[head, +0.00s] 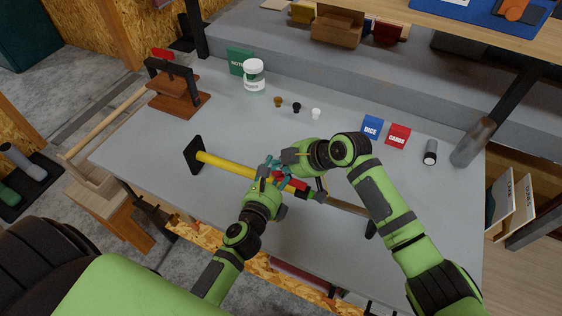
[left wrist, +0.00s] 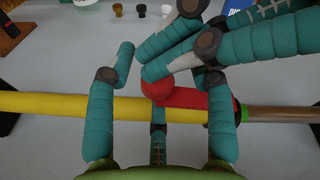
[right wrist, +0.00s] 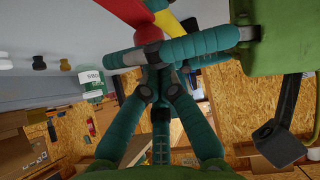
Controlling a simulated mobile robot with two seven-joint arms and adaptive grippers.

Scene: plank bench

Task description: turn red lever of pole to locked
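The yellow pole (head: 225,165) lies across the bench, with a black end plate at its left and a brownish rod on its right. Its red lever (head: 298,187) lies nearly along the pole. In the left wrist view, the red lever (left wrist: 195,97) ends in a round knob at its left. My left gripper (head: 268,180) is at the pole beside the lever, its fingers spread apart. My right gripper (head: 284,166) is at the knob, its fingers crossing close to the left gripper's. In the right wrist view its fingers bunch below the red knob (right wrist: 148,33); overlap hides whether they grip it.
Blue DICE (head: 371,128) and red CARDS (head: 398,136) boxes stand behind my right arm. A wooden stand (head: 178,92) is at the back left. The left bench top is mostly clear.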

